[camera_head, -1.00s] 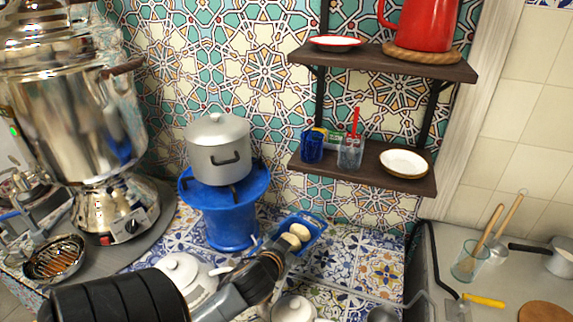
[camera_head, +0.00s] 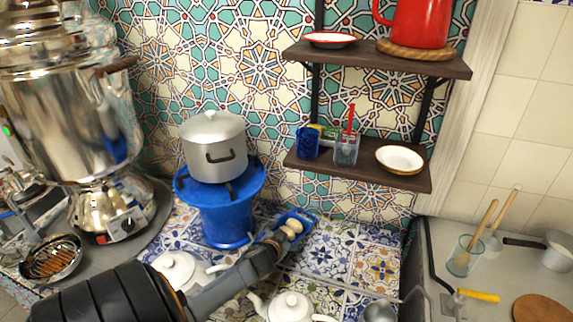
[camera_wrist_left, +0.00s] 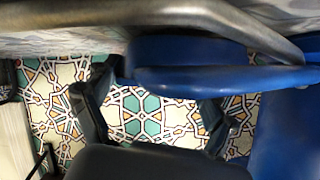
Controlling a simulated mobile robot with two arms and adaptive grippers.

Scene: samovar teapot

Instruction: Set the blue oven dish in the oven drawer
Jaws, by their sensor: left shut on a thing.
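The blue oven dish (camera_head: 308,217) holds pale rounded items and sits at the end of my left arm, just right of the blue stand. My left gripper (camera_head: 275,238) is shut on its near end; the fingers are small and partly hidden. In the left wrist view, the blue dish (camera_wrist_left: 190,78) shows close up as a rounded blue edge near the gripper fingers (camera_wrist_left: 155,118). Whether the dish touches the tiled counter is hard to tell. My right gripper and an oven drawer are not in view.
A blue stand (camera_head: 226,222) with a lidded pot (camera_head: 214,150) is left of the dish. White teapots (camera_head: 290,307) stand near my arm. A big samovar (camera_head: 75,110) is at left. A shelf (camera_head: 360,170) hangs behind. Tiled counter right of the dish is clear.

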